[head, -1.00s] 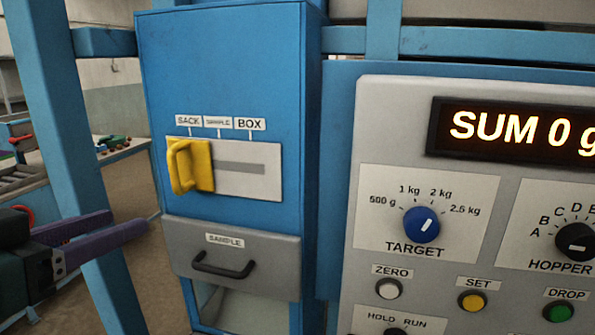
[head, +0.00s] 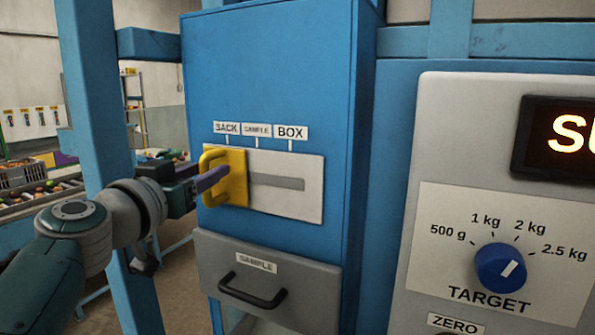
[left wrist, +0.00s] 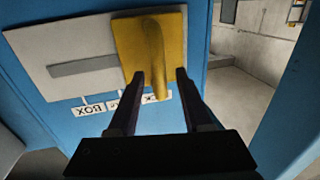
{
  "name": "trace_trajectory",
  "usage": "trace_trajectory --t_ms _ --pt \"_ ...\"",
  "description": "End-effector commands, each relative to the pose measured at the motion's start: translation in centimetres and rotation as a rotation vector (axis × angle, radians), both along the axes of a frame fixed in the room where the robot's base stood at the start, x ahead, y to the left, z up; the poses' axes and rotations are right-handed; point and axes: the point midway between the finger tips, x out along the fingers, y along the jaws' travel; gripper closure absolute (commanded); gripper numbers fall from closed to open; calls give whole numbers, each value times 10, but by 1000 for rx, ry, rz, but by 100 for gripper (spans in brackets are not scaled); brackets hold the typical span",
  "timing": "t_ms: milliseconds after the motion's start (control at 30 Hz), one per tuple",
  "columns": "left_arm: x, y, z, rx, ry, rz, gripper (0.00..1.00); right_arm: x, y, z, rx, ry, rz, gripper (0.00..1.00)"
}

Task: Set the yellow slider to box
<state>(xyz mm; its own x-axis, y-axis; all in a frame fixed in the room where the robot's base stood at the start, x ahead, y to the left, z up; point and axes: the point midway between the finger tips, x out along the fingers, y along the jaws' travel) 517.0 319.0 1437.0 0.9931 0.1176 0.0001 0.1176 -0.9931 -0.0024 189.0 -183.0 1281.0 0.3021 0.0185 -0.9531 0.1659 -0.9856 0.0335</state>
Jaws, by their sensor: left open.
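The yellow slider (head: 239,187) is a flat plate with a bar handle. It sits at the left end of the slot in a pale plate (head: 312,202), under the SACK label (head: 227,128). The BOX label (head: 291,132) is above the slot's right end. My left gripper (head: 212,181) is at the slider's handle, with its purple fingers open. In the left wrist view, the yellow slider (left wrist: 130,42) shows upside down, and the open fingers of my left gripper (left wrist: 160,76) stand either side of the handle. Contact cannot be told. My right gripper is not in view.
Below the slider is a grey SAMPLE drawer (head: 215,262) with a black handle (head: 252,291). To the right is a grey control panel (head: 433,130) with a blue TARGET knob (head: 500,266). A blue post (head: 95,110) stands at the left.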

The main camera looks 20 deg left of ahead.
Motion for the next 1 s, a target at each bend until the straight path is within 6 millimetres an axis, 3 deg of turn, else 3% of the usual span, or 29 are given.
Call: trace_trajectory --t_ms 333,767,1000 --pt "4 1 0 1 1 0 50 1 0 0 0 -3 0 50" --pt "4 1 0 1 0 0 99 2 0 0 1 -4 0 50" --pt "4 0 0 1 1 0 100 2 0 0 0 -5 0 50"
